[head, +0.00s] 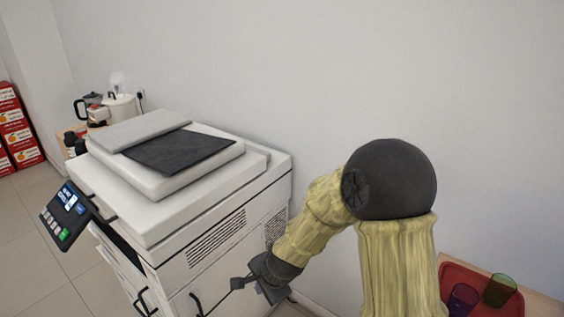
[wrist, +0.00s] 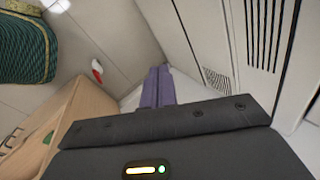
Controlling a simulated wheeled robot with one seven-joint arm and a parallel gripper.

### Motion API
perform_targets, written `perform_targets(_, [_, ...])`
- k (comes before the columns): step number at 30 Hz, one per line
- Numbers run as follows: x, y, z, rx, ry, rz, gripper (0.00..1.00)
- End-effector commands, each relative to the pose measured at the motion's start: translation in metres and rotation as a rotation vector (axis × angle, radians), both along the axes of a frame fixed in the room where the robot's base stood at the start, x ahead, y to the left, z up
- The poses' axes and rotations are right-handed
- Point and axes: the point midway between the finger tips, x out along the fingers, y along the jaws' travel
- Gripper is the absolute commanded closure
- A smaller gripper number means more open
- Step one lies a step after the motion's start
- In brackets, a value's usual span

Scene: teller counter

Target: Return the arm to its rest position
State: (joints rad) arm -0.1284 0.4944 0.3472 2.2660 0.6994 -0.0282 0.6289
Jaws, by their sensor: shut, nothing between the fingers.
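My arm, with yellow sleeves and a dark round joint, bends down in the middle of the head view. My gripper (head: 236,284) is at its lower end, in front of the right part of the white copier (head: 225,262). In the wrist view my gripper's fingers (wrist: 158,86) are together with nothing between them. The copier's vented side panel (wrist: 262,35) shows at the right of the wrist view. I cannot tell whether the gripper touches the copier.
The copier's control panel (head: 64,215) juts out left. A coffee maker (head: 97,109) and red boxes (head: 14,130) stand behind left. Floor is open at left.

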Motion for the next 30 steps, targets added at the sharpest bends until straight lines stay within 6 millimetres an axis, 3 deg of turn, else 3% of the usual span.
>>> perform_targets(1, [-0.004,-0.022,0.022,-0.052,-0.031,0.078,1.00])
perform_targets(6, [-0.032,-0.092,0.067,-0.241,-0.085,0.374,1.00])
perform_targets(12, [-0.083,-0.170,0.110,-0.444,-0.076,0.688,1.00])
perform_targets(15, [-0.104,-0.194,0.121,-0.506,-0.058,0.797,1.00])
perform_targets(19, [-0.116,-0.207,0.124,-0.536,-0.043,0.856,1.00])
perform_targets(30, [-0.116,-0.207,0.123,-0.537,-0.043,0.859,1.00])
